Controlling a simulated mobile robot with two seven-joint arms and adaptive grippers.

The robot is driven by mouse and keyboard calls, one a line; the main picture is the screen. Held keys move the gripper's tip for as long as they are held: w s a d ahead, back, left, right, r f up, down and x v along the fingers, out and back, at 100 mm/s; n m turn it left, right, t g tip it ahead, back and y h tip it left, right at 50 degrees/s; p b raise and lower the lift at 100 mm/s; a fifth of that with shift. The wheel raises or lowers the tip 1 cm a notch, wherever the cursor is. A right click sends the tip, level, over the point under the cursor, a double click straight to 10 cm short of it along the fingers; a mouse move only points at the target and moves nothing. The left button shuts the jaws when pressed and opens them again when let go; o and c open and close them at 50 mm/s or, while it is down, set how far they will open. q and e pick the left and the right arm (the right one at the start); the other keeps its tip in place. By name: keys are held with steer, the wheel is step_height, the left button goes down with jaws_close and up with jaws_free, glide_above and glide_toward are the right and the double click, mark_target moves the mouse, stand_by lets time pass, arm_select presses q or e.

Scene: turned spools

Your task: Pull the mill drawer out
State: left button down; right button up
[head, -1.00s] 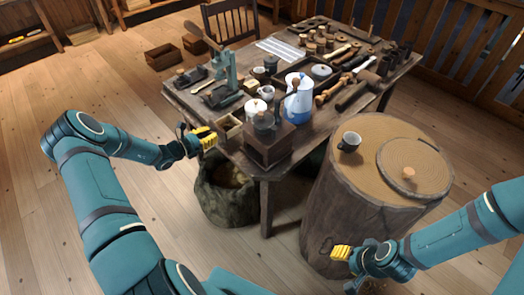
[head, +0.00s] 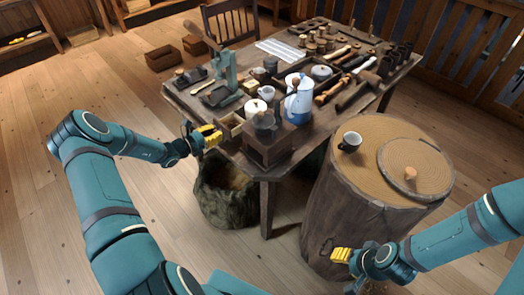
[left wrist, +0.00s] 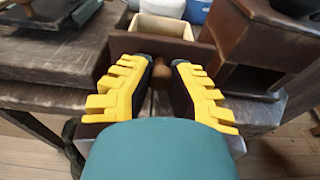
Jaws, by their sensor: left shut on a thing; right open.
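The mill (head: 270,148) is a dark brown wooden box near the table's front corner. It also shows at the right of the left wrist view (left wrist: 260,35). Its drawer (head: 231,121) stands partly out on the left side, with a pale, empty-looking inside (left wrist: 163,26). My left gripper (head: 216,136) is at the drawer's front. In the left wrist view its yellow-padded fingers (left wrist: 162,70) are shut on the drawer's brown knob (left wrist: 160,75). My right gripper (head: 340,255) is open and empty, low in front of the big stump.
The table (head: 220,160) holds a blue-and-white pot (head: 298,100), a white lidded jar (head: 256,106), and several tools. A stump (head: 330,205) with a dark mug (head: 349,142) stands to the right. A rough, hollow container (head: 228,195) stands on the floor below the left gripper.

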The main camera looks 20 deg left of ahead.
arm_select(q)
step_height(320, 180, down, 3)
steer(key=shift+f+b, duration=0.2)
steer(key=shift+b, duration=0.95)
steer(key=c, duration=1)
jaws_free()
steer(key=shift+s, duration=0.1)
steer(key=v, duration=1.2)
